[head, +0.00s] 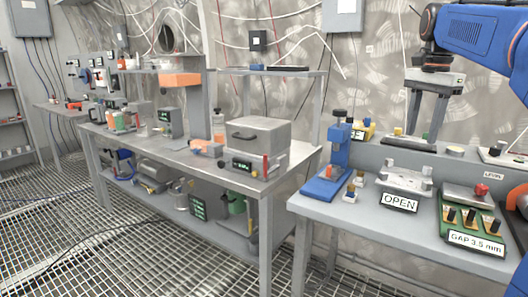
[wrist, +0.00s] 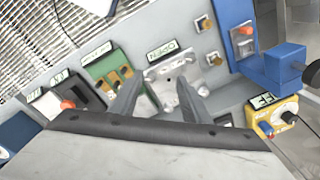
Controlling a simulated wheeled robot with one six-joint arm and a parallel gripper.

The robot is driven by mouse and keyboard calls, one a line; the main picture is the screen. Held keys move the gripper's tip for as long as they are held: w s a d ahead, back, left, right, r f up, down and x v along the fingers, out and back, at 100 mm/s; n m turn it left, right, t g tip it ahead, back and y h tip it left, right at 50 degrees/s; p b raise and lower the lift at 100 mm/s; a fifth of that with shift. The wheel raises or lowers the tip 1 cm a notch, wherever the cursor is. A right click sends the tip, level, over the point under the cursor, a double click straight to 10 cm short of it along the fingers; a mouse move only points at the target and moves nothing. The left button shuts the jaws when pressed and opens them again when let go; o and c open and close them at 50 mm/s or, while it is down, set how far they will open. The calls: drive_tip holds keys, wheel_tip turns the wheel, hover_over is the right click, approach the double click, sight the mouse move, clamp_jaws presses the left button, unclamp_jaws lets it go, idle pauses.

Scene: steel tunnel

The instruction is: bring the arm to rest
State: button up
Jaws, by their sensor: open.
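My gripper (head: 424,130) hangs from my blue arm at the upper right of the head view, its two fingers pointing down and spread apart. It is above the back of the right-hand workbench (head: 340,208). In the wrist view my gripper (wrist: 160,90) shows two dark fingers with nothing between them. Beyond them lies a grey metal fixture (wrist: 178,72) on the bench, with a label reading OPEN. The fixture also shows in the head view (head: 405,181), in front of and below the fingers. I see no contact between the fingers and it.
A blue press (head: 338,158) stands left of the fixture. A green gauge block (head: 470,215) labelled GAP 3.5 mm is on its right. A yellow meter (head: 362,130) sits behind. A steel table (head: 180,150) with a grey box (head: 258,133) stands farther left. Grated floor is open in front.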

drive_tip(key=s+a+f+n+t, duration=0.1)
drive_tip(key=s+a+f+n, duration=0.3)
drive_tip(key=s+f, duration=0.5)
drive_tip(key=s+a+f+n+t, duration=0.1)
drive_tip(key=s+a+f+n, duration=0.3)
drive_tip(key=s+f, duration=0.5)
drive_tip(key=s+a+f+n+t, duration=0.2)
drive_tip(key=s+a+f+n, duration=0.2)
drive_tip(key=s+f, duration=0.5)
wheel_tip(320, 180, down, 4)
drive_tip(key=shift+a+r+n, duration=0.2)
drive_tip(key=shift+n, duration=0.8)
